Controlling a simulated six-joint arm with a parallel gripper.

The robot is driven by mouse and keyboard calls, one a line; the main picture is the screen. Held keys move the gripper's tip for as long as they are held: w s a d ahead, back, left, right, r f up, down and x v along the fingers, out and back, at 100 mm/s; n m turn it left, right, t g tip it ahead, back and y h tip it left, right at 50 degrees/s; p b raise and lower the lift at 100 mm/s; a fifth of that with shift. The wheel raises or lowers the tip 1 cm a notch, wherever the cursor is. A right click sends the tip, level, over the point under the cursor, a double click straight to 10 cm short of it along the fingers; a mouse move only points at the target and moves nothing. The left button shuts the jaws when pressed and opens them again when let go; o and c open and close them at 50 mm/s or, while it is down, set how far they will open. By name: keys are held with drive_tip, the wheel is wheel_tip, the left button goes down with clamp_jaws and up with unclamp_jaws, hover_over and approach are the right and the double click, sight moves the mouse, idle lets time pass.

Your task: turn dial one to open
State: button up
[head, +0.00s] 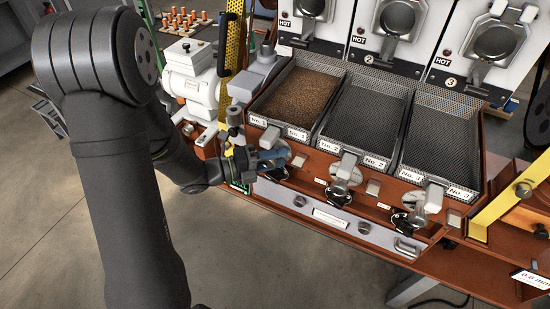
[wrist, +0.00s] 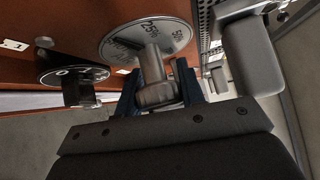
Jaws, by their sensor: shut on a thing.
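Dial one (head: 283,147), below the tray marked No. 1, is partly hidden by my gripper. In the wrist view it is a round silver plate (wrist: 138,37) marked 25% and 50%, with a grey stem and knob (wrist: 158,93) standing out from it. My gripper (head: 272,155) has its blue fingers on either side of this knob, shut on it; they also show in the wrist view (wrist: 158,88). The pointer and the word for open cannot be made out.
A smaller black dial (wrist: 75,75) sits beside dial one. A grey block-shaped handle (wrist: 250,55) stands close on the other side. Tray No. 1 (head: 265,95) holds brown beans. Similar dials two (head: 342,190) and three (head: 412,215) are to the right.

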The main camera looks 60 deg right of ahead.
drive_tip(key=shift+f+m+t+y, duration=0.15)
drive_tip(key=shift+m+t+y, duration=0.15)
drive_tip(key=shift+t+y, duration=0.1)
drive_tip(key=o, duration=1)
drive_tip(key=v, duration=1.7)
drive_tip(key=shift+w+a, duration=0.15)
drive_tip(key=shift+a, duration=0.1)
